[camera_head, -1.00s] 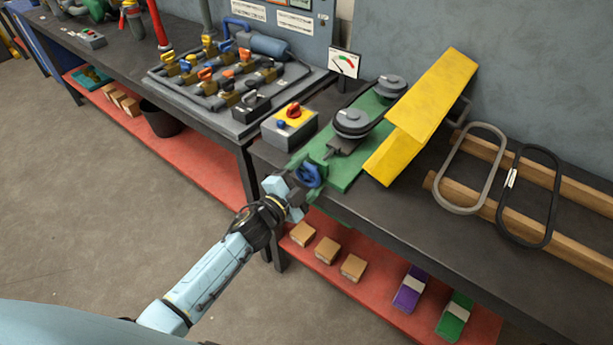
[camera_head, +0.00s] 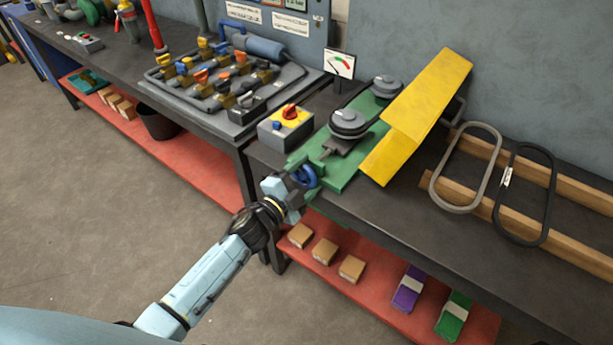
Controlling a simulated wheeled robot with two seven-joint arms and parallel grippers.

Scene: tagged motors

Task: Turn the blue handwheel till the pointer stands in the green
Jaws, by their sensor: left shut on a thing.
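The blue handwheel (camera_head: 307,176) sits at the front end of a green base plate (camera_head: 348,172) at the bench edge. My left gripper (camera_head: 296,184) is shut on the handwheel from its left side and hides part of it. The gauge (camera_head: 341,64) has a white face with a green and a red part and stands behind the plate. Its pointer is too small to read surely. Two grey pulleys (camera_head: 348,122) sit on the plate. My right gripper is not in view.
A yellow guard (camera_head: 420,115) stands open right of the pulleys. A switch box (camera_head: 286,128) with a red and yellow knob stands left of the plate. A valve board (camera_head: 235,85) lies at the back left.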

